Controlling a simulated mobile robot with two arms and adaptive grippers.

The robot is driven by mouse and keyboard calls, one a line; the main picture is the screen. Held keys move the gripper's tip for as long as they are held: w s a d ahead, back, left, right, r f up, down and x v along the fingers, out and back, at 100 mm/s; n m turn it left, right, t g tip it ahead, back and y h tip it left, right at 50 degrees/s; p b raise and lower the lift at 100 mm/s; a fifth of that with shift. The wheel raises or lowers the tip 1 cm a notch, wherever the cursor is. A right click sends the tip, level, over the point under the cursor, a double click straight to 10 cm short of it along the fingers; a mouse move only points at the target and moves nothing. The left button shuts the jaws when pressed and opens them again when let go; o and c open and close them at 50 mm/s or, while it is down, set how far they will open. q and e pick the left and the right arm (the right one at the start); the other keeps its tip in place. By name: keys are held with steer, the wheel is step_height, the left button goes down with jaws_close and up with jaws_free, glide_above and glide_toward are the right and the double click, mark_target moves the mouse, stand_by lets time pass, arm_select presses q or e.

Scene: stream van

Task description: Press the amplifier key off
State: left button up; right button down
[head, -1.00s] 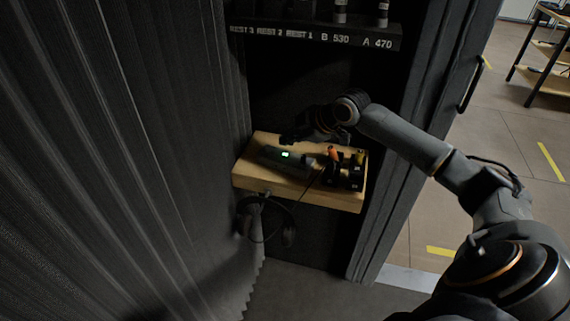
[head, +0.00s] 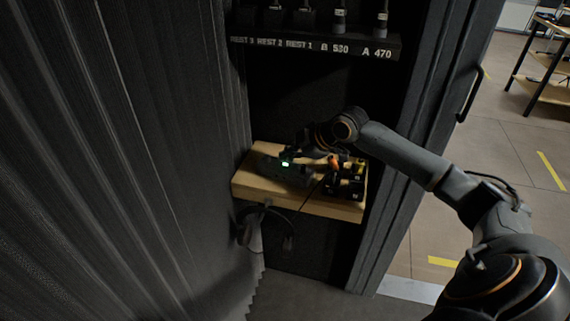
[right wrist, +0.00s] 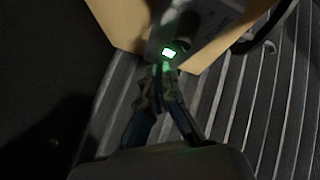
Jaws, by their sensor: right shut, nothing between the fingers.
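The amplifier (right wrist: 205,28) is a grey box with a lit green key (head: 285,164) on a wooden shelf. The lit key also shows in the right wrist view (right wrist: 169,52). My right gripper (right wrist: 160,70) is shut and empty, its fingertips right beside the lit key in the picture. I cannot tell whether they touch it. In the head view the dark right gripper (head: 291,157) is over the amplifier and covers part of it. My left gripper is in neither view.
The wooden shelf (head: 290,198) also holds dark gear with orange and yellow parts (head: 346,178) at its right. A cable hangs below. A labelled rack (head: 315,43) is above. A ribbed dark wall (head: 150,160) closes the left, a door frame (head: 425,100) the right.

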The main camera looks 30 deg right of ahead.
mark_target(288, 165)
steer(key=shift+f, duration=0.1)
stand_by(0.6)
steer(key=shift+f, duration=0.3)
steer(key=shift+f, duration=0.35)
stand_by(0.5)
steer(key=shift+r+p, duration=0.75)
steer(key=shift+p, duration=0.25)
step_height(288, 165, up, 6)
steer(key=p, duration=0.6)
